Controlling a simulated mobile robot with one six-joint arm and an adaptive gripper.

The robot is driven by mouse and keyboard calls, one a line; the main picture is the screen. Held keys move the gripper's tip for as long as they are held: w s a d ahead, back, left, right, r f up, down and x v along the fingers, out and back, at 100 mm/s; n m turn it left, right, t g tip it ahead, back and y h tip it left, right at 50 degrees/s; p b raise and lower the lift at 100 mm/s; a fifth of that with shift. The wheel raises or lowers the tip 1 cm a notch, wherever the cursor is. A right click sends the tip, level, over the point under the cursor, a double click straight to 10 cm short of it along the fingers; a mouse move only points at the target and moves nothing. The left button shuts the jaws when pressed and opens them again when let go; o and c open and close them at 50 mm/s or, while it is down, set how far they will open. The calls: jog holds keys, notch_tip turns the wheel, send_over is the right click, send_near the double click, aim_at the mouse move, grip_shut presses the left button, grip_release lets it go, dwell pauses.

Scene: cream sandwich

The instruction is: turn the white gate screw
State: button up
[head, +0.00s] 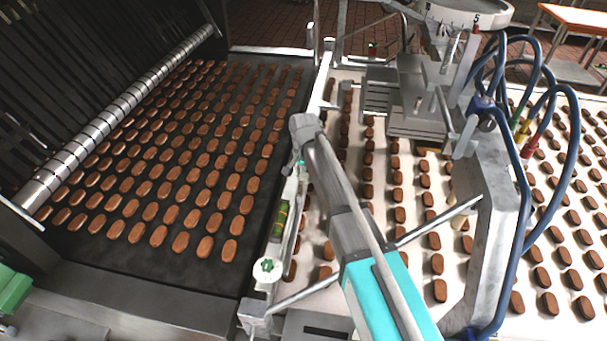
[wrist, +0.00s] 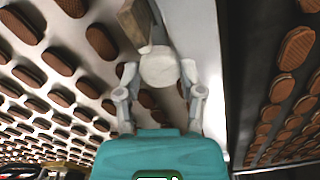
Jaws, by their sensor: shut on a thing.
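The white gate screw (wrist: 158,69) shows in the wrist view as a pale round head on the strip between the two belts. My gripper (wrist: 159,74) has one finger on each side of it and is shut on it. The teal gripper body fills the bottom of that view. In the head view my arm comes in from the lower right and bends down over the rail between the belts. There my gripper is mostly hidden by the arm, and I cannot make out the held screw.
A dark belt (head: 170,120) with rows of brown biscuits lies left of the rail. A white belt (head: 405,265) with biscuits runs on the right. A white knob with green marks (head: 267,270) stands at the rail's front end. A metal machine with blue hoses (head: 525,170) stands right of my arm.

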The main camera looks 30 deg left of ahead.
jog(key=shift+c, duration=1.1)
jog(key=shift+n, duration=2.3)
jog(key=o, duration=1.2)
jog(key=shift+c, duration=0.2)
